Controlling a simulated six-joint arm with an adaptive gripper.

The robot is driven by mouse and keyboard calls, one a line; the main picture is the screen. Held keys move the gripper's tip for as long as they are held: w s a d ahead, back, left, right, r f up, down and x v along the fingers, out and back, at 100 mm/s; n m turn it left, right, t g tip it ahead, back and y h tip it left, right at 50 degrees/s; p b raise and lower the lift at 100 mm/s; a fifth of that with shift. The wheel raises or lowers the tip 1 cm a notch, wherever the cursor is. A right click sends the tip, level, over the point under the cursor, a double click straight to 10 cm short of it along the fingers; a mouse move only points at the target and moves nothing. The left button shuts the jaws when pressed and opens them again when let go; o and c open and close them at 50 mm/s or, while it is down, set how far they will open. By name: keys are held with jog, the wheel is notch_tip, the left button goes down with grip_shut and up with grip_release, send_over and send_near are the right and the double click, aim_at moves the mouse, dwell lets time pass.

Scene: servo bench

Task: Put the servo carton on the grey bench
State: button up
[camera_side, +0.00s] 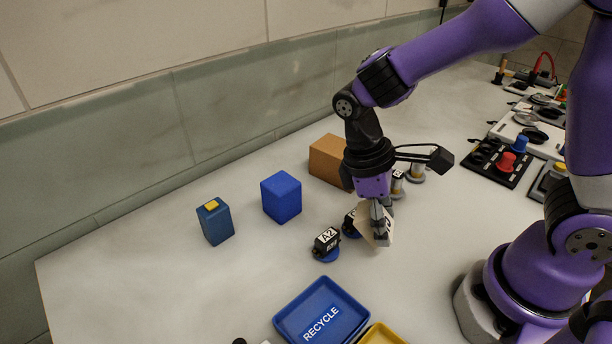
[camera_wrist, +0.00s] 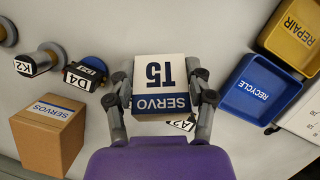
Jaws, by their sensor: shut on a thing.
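In the side view the carton (camera_side: 364,224) looks tilted and is partly hidden by my fingers. My gripper (camera_side: 379,234) is shut on it and points down, low over the grey bench (camera_side: 140,275). I cannot tell whether the carton touches the bench.
A black servo marked A2 (camera_side: 326,241) stands left of the carton, with another close behind. A brown SERVOS box (camera_wrist: 48,135), a blue block (camera_side: 282,197), a blue RECYCLE tray (camera_side: 290,322) and a yellow REPAIR tray (camera_wrist: 287,45) stand around.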

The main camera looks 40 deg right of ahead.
jog(key=a+t, duration=0.1)
jog(key=a, duration=0.1)
jog(key=a+y, duration=0.1)
jog(key=a, duration=0.1)
jog(key=s+a+t, duration=0.1)
jog(key=a, duration=0.1)
jog(key=shift+a+r+t+y, duration=0.2)
jog(key=shift+r+t+y, duration=0.1)
jog(key=shift+r, duration=0.1)
jog(key=w+a+t, duration=0.1)
jog(key=a, duration=0.3)
jog(key=w+a+n+t+y, duration=0.1)
jog(key=w+a, duration=0.1)
jog(key=a, duration=0.2)
jog(key=w+a, duration=0.2)
jog(key=a, duration=0.2)
jog(key=shift+w+a+r+n+t+y, duration=0.1)
jog(key=shift+a+r+n+t+y, duration=0.2)
jog(key=shift+t+y, duration=0.1)
jog(key=a+r+n+t+y, duration=0.15)
jog(key=a+r, duration=0.25)
jog(key=a, duration=0.8)
send_over(174, 296)
jog(key=d, duration=0.1)
jog(key=f, duration=0.6)
jog(key=shift+s+f, duration=0.25)
jog(key=shift+s, duration=0.15)
jog(key=shift+f, duration=1.9)
jog(key=shift+f, duration=0.2)
